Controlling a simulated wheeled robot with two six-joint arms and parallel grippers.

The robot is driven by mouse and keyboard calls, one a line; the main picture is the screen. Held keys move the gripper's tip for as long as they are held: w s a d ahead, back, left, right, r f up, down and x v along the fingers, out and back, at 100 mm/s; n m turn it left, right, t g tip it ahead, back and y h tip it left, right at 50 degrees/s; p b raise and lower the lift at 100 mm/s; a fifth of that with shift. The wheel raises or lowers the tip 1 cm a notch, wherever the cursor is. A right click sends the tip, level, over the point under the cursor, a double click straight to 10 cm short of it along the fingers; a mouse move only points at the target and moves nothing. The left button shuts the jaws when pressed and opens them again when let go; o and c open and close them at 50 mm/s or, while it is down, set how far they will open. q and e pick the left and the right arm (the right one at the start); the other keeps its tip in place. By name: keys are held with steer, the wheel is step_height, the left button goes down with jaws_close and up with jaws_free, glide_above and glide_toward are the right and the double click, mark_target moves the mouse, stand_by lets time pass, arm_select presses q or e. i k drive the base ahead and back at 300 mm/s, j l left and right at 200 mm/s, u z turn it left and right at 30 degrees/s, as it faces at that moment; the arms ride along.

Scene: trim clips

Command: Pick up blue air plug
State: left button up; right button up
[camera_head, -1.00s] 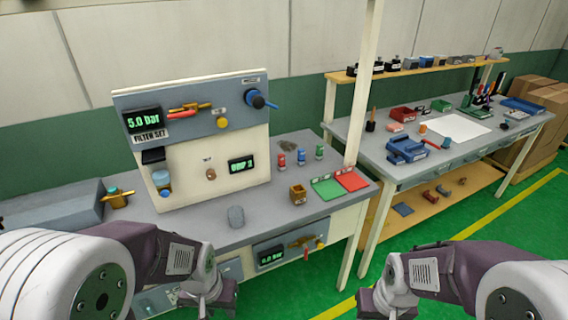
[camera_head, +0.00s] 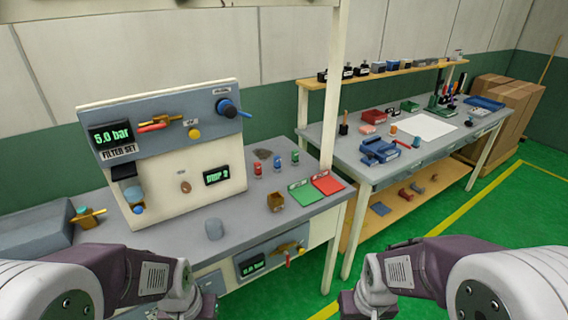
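Three small plugs stand in a row on the grey workbench (camera_head: 175,264), right of the test panel. The left one is a red plug (camera_head: 258,170). The middle one looks like the blue air plug (camera_head: 276,166), upright and untouched. The right one is a green plug (camera_head: 295,158). They are small, so fine details are unclear. My two forearms come in at the lower left and lower right, well short of the plugs. The fingers of both grippers are out of the picture, below its edge.
A second table (camera_head: 352,148) stands right.

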mark_target(277, 161)
steer(key=i+l+u, duration=0.95)
steer(key=l, duration=0.25)
steer(key=i, duration=0.1)
